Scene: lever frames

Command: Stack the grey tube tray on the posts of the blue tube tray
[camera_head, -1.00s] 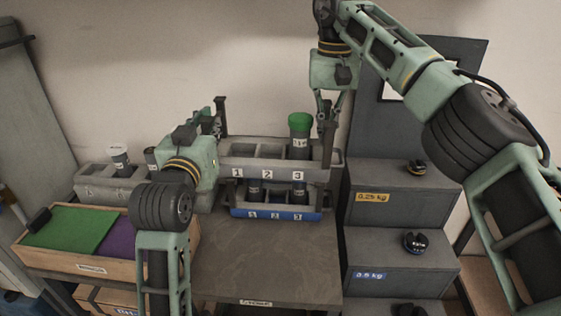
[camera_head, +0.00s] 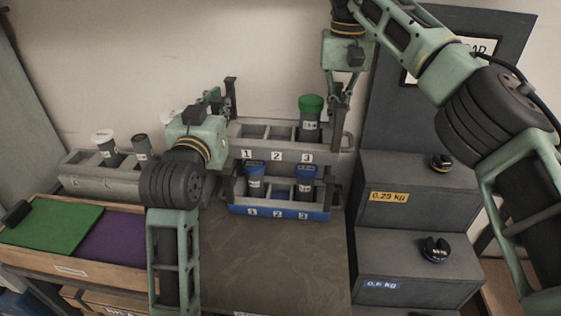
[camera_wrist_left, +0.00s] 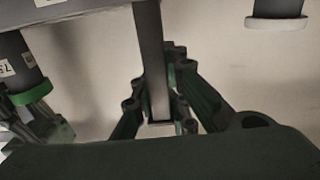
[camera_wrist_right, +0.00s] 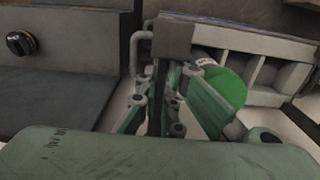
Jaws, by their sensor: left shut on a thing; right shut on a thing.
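The grey tube tray (camera_head: 263,158), numbered 1, 2, 3, hangs level above the blue tube tray (camera_head: 268,210). A green-capped tube (camera_head: 311,108) stands in its slot 3; it also shows in the right wrist view (camera_wrist_right: 227,90). My left gripper (camera_head: 230,100) is shut at the grey tray's left end, its grip partly hidden by the arm. My right gripper (camera_head: 336,118) is shut at the right end, by the handle (camera_head: 347,143).
A grey rack (camera_head: 95,182) with a white-capped tube (camera_head: 104,145) and a dark-capped tube stands left, behind a wooden box (camera_head: 75,262) with green and purple sections. Grey steps (camera_head: 420,205) with weights stand right. The tabletop (camera_head: 275,265) in front is clear.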

